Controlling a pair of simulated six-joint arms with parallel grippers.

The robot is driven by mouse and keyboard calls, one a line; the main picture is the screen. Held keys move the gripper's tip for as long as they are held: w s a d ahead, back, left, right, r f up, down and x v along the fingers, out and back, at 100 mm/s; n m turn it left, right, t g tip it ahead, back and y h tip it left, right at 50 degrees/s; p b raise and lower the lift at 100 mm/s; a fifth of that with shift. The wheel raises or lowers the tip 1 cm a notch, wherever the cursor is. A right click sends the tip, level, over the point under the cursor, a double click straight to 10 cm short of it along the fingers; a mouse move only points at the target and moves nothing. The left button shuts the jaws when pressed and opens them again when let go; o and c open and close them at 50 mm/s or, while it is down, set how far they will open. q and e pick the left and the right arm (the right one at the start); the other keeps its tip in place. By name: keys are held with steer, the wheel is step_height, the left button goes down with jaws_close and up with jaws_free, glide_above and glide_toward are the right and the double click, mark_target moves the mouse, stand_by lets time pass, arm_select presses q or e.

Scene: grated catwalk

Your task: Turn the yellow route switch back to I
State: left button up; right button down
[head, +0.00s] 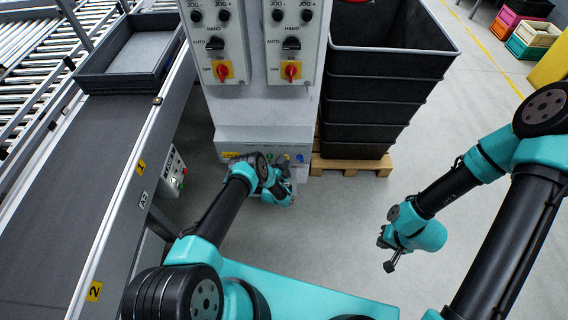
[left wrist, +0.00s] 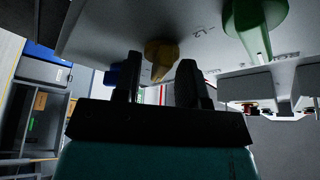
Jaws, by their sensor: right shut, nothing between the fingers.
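The yellow route switch (left wrist: 160,57) shows in the left wrist view as a knob with a pointed handle on a pale panel (left wrist: 205,45). A mark that looks like "L2" is printed beside it. My left gripper (left wrist: 160,80) is open; its two dark fingers stand on either side of the switch's handle in the picture, and I cannot tell whether they touch it. In the head view my left gripper (head: 280,178) is low in front of the cabinet's base and hides part of the panel. My right gripper (head: 388,252) is shut and empty over bare floor.
A green knob (left wrist: 257,25) and a partly hidden blue knob (left wrist: 114,76) flank the yellow switch. Above are two switch boxes with red handles (head: 222,70). Black crates (head: 362,120) stand on a pallet at right, a conveyor (head: 75,170) runs at left.

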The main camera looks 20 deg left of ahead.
arm_select(q)
steer(key=shift+s+a+f, duration=0.1)
stand_by(0.3)
steer(key=v, duration=1.7)
steer(key=shift+s, duration=0.2)
